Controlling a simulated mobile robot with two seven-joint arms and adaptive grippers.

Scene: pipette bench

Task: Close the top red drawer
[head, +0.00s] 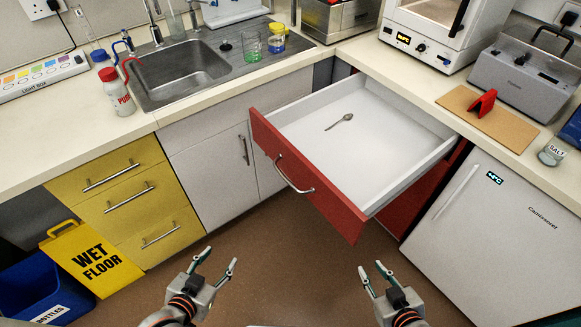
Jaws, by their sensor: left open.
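The top red drawer (308,177) is pulled far out of the corner cabinet, below the counter. Its white inside (385,145) is bare except for a small spoon (340,121). A curved metal handle (293,176) is on its red front. My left gripper (216,262) is open and empty, in front of the drawer and to its left, over the floor. My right gripper (370,275) looks open and empty, nearer to me than the drawer's front right corner. Neither gripper touches the drawer.
A white fridge (490,240) stands right of the drawer, and yellow drawers (128,200) stand at left. A wet floor sign (92,258) and a blue bin (40,290) are at lower left. The floor (285,270) between the grippers is clear.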

